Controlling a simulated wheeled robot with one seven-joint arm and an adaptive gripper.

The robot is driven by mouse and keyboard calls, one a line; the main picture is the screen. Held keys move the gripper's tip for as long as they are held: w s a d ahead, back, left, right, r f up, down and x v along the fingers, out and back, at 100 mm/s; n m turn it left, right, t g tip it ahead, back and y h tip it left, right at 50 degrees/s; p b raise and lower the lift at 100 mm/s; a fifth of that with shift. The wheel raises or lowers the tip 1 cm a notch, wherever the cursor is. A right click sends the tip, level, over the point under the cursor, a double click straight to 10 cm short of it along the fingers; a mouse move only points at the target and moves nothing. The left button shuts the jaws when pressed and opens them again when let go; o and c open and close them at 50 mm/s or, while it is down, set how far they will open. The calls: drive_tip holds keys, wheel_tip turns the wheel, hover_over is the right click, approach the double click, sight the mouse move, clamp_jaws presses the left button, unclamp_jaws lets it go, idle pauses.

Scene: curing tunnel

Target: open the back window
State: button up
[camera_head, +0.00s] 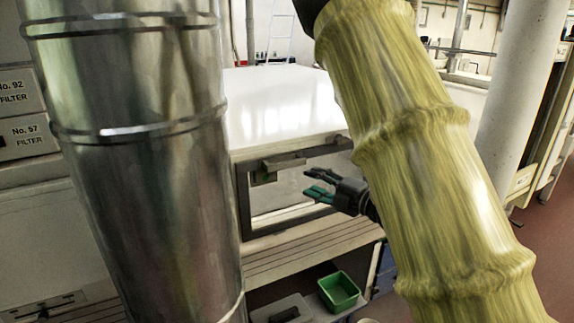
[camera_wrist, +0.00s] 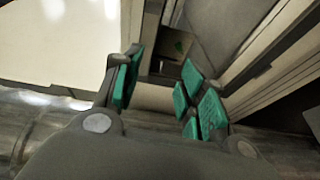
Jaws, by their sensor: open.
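A white box-shaped tunnel (camera_head: 285,100) stands in the middle of the head view. Its near end has a dark-framed window (camera_head: 243,205), with a grey bar-like handle (camera_head: 284,161) along its top edge. I cannot tell whether this is the back window, or whether its pane is shut. My gripper (camera_head: 312,182) is open and empty in front of the window's right part, below and right of the handle. In the wrist view, the green-padded fingers of my gripper (camera_wrist: 160,62) are spread, with a dark framed gap beyond them.
A large metal duct (camera_head: 140,170) stands close on the left. A slatted ledge (camera_head: 315,245) runs below the window. A green bin (camera_head: 339,291) sits lower down, beside a grey box (camera_head: 283,311). A pale column (camera_head: 520,90) stands at the right.

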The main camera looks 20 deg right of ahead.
sight(288, 165)
drive_tip(key=shift+n+y, duration=0.4)
drive_tip(key=shift+n, duration=0.1)
drive_tip(key=p+x, duration=0.1)
drive_tip(key=x, duration=0.2)
drive_tip(key=r+p+x, duration=0.1)
drive_tip(key=p+x, duration=0.1)
drive_tip(key=x, duration=0.1)
drive_tip(key=r+p+x, duration=0.1)
drive_tip(key=x, duration=0.2)
drive_tip(key=shift+w+r, duration=0.1)
drive_tip(key=shift+p+x, duration=0.35)
drive_tip(key=shift+x, duration=0.4)
clamp_jaws()
